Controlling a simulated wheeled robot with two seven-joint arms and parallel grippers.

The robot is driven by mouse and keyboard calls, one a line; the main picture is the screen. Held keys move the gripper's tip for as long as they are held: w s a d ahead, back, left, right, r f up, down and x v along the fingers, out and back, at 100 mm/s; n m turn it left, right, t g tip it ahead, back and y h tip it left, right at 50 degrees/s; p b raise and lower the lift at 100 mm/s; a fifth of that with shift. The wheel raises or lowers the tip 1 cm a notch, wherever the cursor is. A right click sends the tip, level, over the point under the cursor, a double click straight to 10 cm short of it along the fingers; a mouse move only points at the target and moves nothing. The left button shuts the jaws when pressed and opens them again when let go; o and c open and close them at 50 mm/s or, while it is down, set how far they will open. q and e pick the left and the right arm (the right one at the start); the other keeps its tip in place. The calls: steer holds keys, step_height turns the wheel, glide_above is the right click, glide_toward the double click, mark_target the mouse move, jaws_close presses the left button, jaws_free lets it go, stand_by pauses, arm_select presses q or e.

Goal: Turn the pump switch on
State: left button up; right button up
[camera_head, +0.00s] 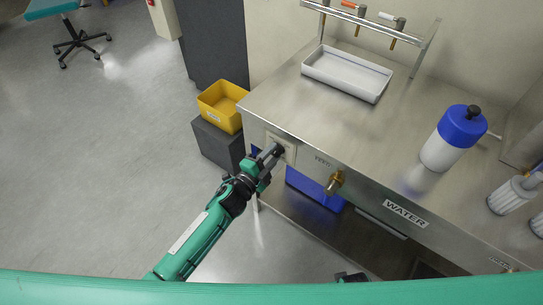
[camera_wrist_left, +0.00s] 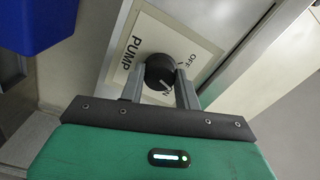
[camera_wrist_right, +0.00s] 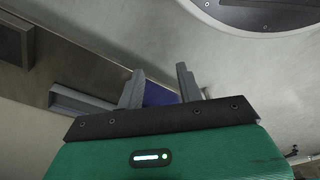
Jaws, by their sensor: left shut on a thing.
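The pump switch is a round black knob (camera_wrist_left: 159,70) on a pale plate (camera_wrist_left: 205,50) marked PUMP, OFF and ON, in the left wrist view. In the head view the plate (camera_head: 288,146) is on the left end of the steel bench's front. My left gripper (camera_head: 275,152) reaches it there, its two fingers (camera_wrist_left: 160,84) on either side of the knob, shut on it. A pale mark on the knob seems to lie near the ON lettering, but its exact angle is hard to read. My right gripper (camera_wrist_right: 160,88) is open and empty, away from the switch.
The steel bench (camera_head: 330,125) carries a white tray (camera_head: 345,75) and a blue-and-white bottle (camera_head: 453,140). A brass tap (camera_head: 336,182) sticks out right of the switch, above a blue container (camera_head: 312,189). A yellow bin (camera_head: 222,105) stands left.

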arm_select(q)
steer(key=shift+m, duration=0.9)
steer(key=shift+m+b, duration=0.6)
steer(key=shift+m, duration=1.3)
arm_select(e)
steer(key=shift+w+a+r, duration=0.1)
steer(key=shift+w+r, duration=0.15)
steer(key=shift+r, duration=0.55)
steer(key=shift+w+a+r, duration=0.1)
steer(key=shift+w+r, duration=0.1)
steer(key=shift+r, duration=0.6)
steer(key=shift+w+a+r, duration=0.1)
steer(key=shift+w+r, duration=0.15)
steer(key=shift+r, duration=0.55)
arm_select(q)
steer(key=o, duration=1)
steer(key=shift+s, duration=0.1)
steer(key=shift+b+v, duration=0.35)
steer(key=shift+v, duration=6.5)
arm_select(e)
steer(key=shift+a+r, duration=0.1)
steer(key=shift+r, duration=0.9)
